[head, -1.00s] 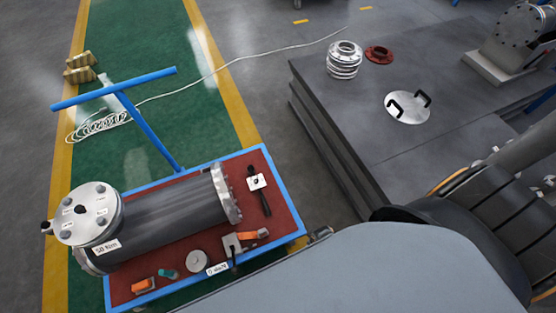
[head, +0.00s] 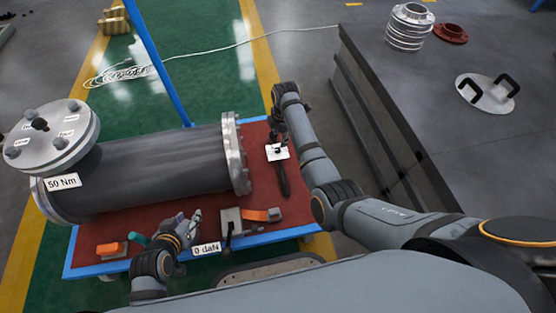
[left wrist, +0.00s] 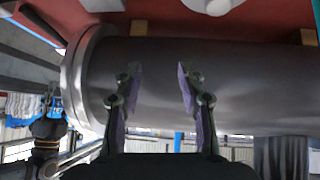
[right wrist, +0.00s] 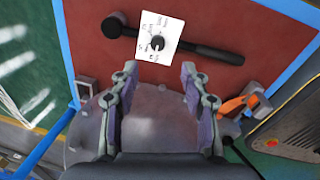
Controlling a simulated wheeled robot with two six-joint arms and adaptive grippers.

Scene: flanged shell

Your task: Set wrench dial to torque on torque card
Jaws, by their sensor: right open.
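The wrench (head: 283,178) lies on the red cart top, right of the shell. Its white dial plate (head: 277,152) carries a round dark knob, clearer in the right wrist view (right wrist: 158,44); its small markings are unreadable. The torque card (head: 62,183) reads "50 Nm" and sits at the shell's left end. My right gripper (head: 279,128) is open and empty near the dial; in the right wrist view (right wrist: 160,70) its fingers are apart, with the dial plate beyond them. My left gripper (head: 192,226) is over the cart's front; its fingers (left wrist: 158,74) are apart and empty.
The flanged shell (head: 160,165) fills the cart's left and middle. A clamp (head: 232,222) with an orange strap, a "0 daN" label (head: 207,249) and an orange item (head: 110,249) lie along the front. A dark platform (head: 420,120) stands to the right.

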